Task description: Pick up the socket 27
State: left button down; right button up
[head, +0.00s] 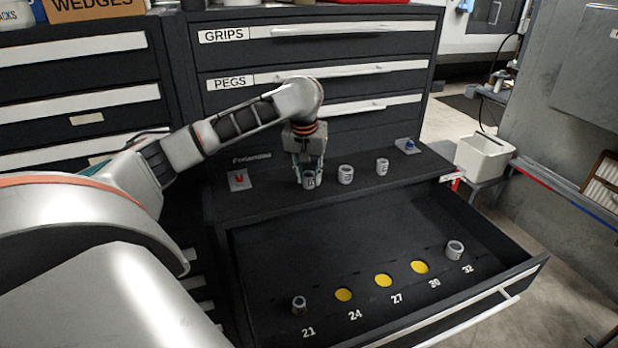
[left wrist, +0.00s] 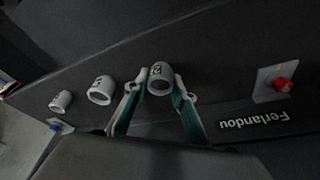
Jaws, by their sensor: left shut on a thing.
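Three grey sockets stand on the ledge above the open drawer: a left one (head: 309,181), a middle one (head: 345,175) and a right one (head: 382,167). Their number marks are too small to read surely, so I cannot tell which is 27. My left gripper (head: 309,169) points down and is shut on the left socket, which appears to be at ledge level. In the left wrist view, this socket (left wrist: 160,82) is between the green-backed fingers (left wrist: 160,92); the middle socket (left wrist: 101,90) and right socket (left wrist: 61,102) are apart from them. My right gripper is not in view.
The open drawer (head: 330,235) has places marked 21, 24, 27, 30 and 32. Sockets stand at 21 (head: 299,304) and 32 (head: 455,249); the three between show bare yellow discs. A red piece (head: 239,180) and a blue piece (head: 408,146) flank the ledge row.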

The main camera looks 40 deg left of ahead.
aim_at(309, 174)
pick_arm(q)
notch_tip(309, 174, up, 20)
jog(key=shift+f, duration=0.2)
dwell(0.9)
jog(key=shift+f, duration=0.1)
